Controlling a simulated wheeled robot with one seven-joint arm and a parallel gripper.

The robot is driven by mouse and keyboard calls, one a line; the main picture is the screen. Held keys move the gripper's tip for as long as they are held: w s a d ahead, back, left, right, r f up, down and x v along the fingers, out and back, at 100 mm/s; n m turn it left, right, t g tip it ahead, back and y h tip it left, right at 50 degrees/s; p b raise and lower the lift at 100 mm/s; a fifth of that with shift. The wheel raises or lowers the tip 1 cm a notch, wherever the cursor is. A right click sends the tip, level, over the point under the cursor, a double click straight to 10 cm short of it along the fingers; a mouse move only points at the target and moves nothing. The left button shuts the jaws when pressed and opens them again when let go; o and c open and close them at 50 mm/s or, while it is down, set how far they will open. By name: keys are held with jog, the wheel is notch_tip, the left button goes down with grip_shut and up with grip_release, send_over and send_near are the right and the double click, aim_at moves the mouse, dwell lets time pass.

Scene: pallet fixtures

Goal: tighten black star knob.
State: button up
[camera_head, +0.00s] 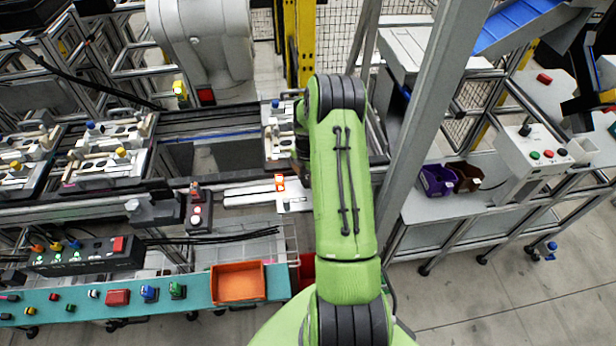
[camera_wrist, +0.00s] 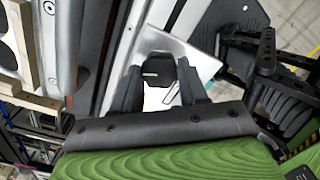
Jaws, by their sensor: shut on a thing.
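The black knob (camera_wrist: 158,68) shows in the wrist view, at the top middle, against a light metal plate (camera_wrist: 198,62). My gripper (camera_wrist: 157,84) has one dark finger on each side of the knob and is shut on it. The knob's full outline is partly hidden between the fingers, so I cannot make out its star shape or how far it is turned. In the head view my green arm (camera_head: 342,190) reaches to the fixture pallet (camera_head: 277,140) on the conveyor and hides the knob.
Other fixture pallets (camera_head: 108,165) stand on the conveyor at left. A small button box (camera_head: 198,212) and an orange bin (camera_head: 238,283) lie nearer. A grey upright post (camera_head: 430,125) stands close to the right of my arm. Open floor (camera_head: 480,295) lies at the lower right.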

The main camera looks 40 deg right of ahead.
jog(key=m+b, duration=0.3)
jog(key=m, duration=0.2)
jog(key=shift+f, duration=0.1)
jog(key=m+b, duration=0.2)
jog(key=m, duration=0.3)
jog(key=m+b, duration=0.1)
jog(key=m, duration=0.4)
jog(key=shift+m, duration=0.4)
jog(key=m+b, duration=0.1)
jog(key=m, duration=0.4)
jog(key=shift+m, duration=0.3)
jog(key=o, duration=1.1)
jog(key=shift+c, duration=0.2)
jog(key=shift+r, duration=0.2)
